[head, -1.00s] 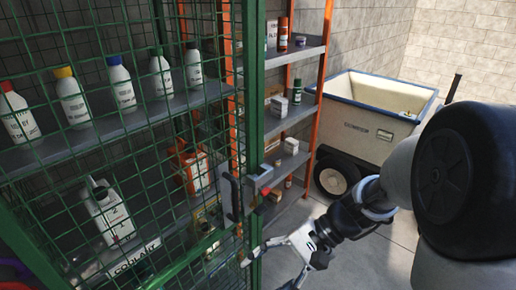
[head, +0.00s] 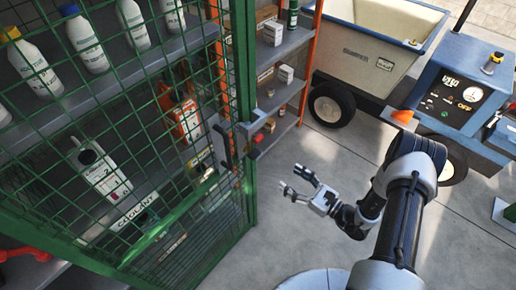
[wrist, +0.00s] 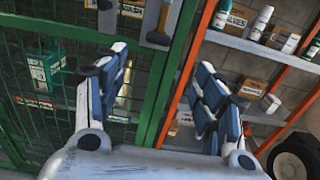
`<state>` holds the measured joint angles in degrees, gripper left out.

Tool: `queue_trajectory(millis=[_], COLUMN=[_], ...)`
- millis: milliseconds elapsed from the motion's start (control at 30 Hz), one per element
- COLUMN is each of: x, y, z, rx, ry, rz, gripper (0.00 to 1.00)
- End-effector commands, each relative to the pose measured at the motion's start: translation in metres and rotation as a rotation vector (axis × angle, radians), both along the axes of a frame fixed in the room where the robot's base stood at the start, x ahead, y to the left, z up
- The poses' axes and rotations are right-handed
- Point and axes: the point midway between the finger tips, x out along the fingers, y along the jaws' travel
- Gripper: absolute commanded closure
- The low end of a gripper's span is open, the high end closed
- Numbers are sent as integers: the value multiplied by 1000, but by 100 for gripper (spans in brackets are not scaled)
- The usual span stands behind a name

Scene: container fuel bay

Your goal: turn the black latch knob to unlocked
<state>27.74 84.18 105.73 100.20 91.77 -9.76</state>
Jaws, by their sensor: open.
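The latch (head: 250,130) is a grey fitting with a red part on the green frame of the mesh cage door (head: 238,60). A dark upright handle (head: 222,142) is beside it. In the wrist view the latch (wrist: 158,38) is at the top edge, partly cut off. I cannot clearly make out the black knob or how it is turned. My gripper (head: 291,178) is open and empty, right of the door and lower in the picture than the latch. In the wrist view its spread fingers (wrist: 162,62) lie below the latch, apart from it.
Bottles and a coolant jug (head: 97,170) stand behind the mesh. An orange-framed shelf (head: 283,85) with small boxes is just beyond the door. A cream cart (head: 375,55) and a blue machine (head: 455,95) stand at right. Grey floor (head: 305,235) is clear around my gripper.

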Motion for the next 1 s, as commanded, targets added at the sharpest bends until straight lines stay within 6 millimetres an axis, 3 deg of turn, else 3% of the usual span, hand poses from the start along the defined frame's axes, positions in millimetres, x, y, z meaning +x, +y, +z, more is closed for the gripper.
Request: queue_trajectory(millis=[167,700,1000], x=[12,82,103], y=[18,109,134], z=[-1,-1,0], rx=[1,0,0], ry=[-1,-2,-1], rz=[5,6,3], gripper=[37,37,37])
